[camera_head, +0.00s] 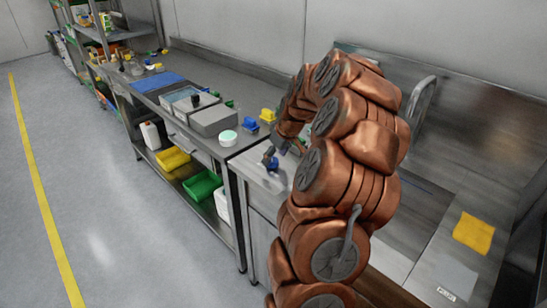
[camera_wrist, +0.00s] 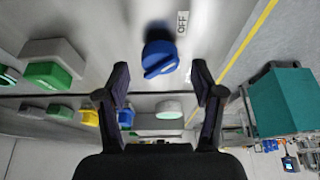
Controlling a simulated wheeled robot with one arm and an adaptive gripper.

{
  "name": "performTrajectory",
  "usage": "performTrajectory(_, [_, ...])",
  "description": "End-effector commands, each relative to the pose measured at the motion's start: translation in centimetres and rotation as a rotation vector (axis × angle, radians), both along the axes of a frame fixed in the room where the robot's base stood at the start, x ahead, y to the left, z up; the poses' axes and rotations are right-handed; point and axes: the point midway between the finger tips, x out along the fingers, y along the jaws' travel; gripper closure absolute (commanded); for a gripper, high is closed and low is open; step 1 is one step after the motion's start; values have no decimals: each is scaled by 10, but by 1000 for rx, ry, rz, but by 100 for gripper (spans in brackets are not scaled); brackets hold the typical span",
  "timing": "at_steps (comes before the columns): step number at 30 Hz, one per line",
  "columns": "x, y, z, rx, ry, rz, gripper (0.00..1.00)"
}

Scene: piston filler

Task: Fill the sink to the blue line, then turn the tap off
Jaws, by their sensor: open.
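A blue tap knob (camera_wrist: 160,58) sits on a pale steel surface beside an "OFF" label (camera_wrist: 183,21). It also shows in the head view (camera_head: 273,164) on the counter left of the sink. My gripper (camera_wrist: 160,80) is open and empty, its fingers apart with the knob ahead between and beyond the tips. In the head view my gripper (camera_head: 270,153) is small, close to the knob. The curved steel spout (camera_head: 421,96) stands at the sink's back. The sink (camera_head: 418,208) is partly hidden behind my arm; I cannot tell the water level.
A yellow cloth (camera_head: 473,232) lies right of the sink. On the bench to the left are a round white-and-green item (camera_head: 228,138), a grey box (camera_head: 214,120), and blue and yellow items (camera_head: 267,115). Bins stand on the shelf below. The floor at left is clear.

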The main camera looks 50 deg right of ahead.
Motion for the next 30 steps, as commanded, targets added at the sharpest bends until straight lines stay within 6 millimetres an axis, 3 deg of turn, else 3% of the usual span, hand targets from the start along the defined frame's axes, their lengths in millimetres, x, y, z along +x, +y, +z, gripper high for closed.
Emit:
performTrajectory(6, [7,0,-18,2,3,1,33])
performTrajectory(14, [8,0,-20,0,0,0,33])
performTrajectory(30, [8,0,-19,0,0,0,89])
